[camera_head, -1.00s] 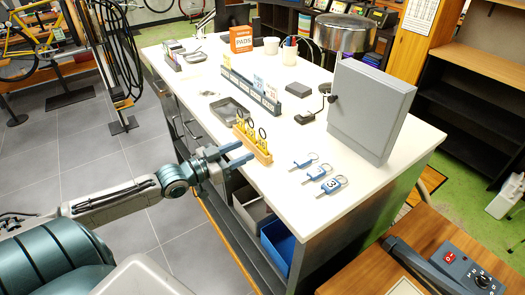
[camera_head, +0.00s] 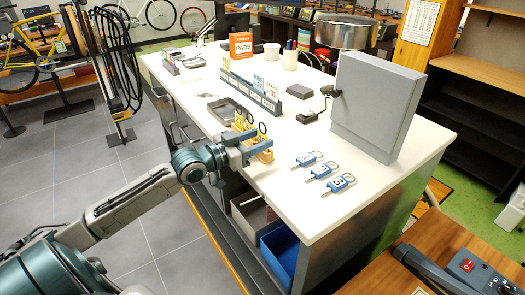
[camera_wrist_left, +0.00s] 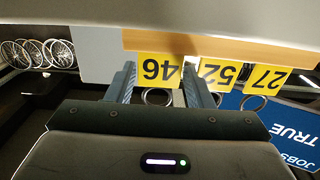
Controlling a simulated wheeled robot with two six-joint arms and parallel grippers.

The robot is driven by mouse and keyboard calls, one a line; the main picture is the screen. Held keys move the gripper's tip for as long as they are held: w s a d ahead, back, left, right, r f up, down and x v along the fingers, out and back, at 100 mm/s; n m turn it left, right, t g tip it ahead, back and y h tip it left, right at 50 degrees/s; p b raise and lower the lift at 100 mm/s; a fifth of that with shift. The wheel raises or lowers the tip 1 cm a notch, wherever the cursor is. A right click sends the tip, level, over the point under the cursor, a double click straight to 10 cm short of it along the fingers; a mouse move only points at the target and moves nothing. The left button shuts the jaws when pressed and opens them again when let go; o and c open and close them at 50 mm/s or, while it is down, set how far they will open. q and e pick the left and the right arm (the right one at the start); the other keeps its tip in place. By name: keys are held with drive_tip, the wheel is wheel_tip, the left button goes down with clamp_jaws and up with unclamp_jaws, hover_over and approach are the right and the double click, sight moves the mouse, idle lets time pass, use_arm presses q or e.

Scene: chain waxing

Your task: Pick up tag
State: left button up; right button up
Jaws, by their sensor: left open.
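Yellow number tags stand in a wooden rack (camera_head: 266,156) near the left edge of the white counter, with dark rings at their tops. My left gripper (camera_head: 257,141) is open at the rack and partly hides it and the tags. In the left wrist view the yellow tag 46 (camera_wrist_left: 158,68) lies between the two open fingers, apparently not gripped. Tag 52 (camera_wrist_left: 219,71) is just right of the right finger, and tag 27 (camera_wrist_left: 265,78) is farther right. Three blue key tags, one marked 3 (camera_head: 338,183), lie flat on the counter. My right gripper is out of view.
A grey box (camera_head: 372,105) stands on the counter's right side. A dark tray (camera_head: 229,110) lies behind the tag rack, and a long dark holder (camera_head: 250,92) with cards stands farther back. A blue bin (camera_head: 280,255) is below the counter edge. The counter's front is mostly clear.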

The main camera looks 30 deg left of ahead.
use_arm(q)
drive_tip(key=shift+w, duration=0.1)
drive_tip(key=shift+c, duration=0.5)
drive_tip(key=c, duration=0.5)
drive_tip(key=shift+r, duration=0.2)
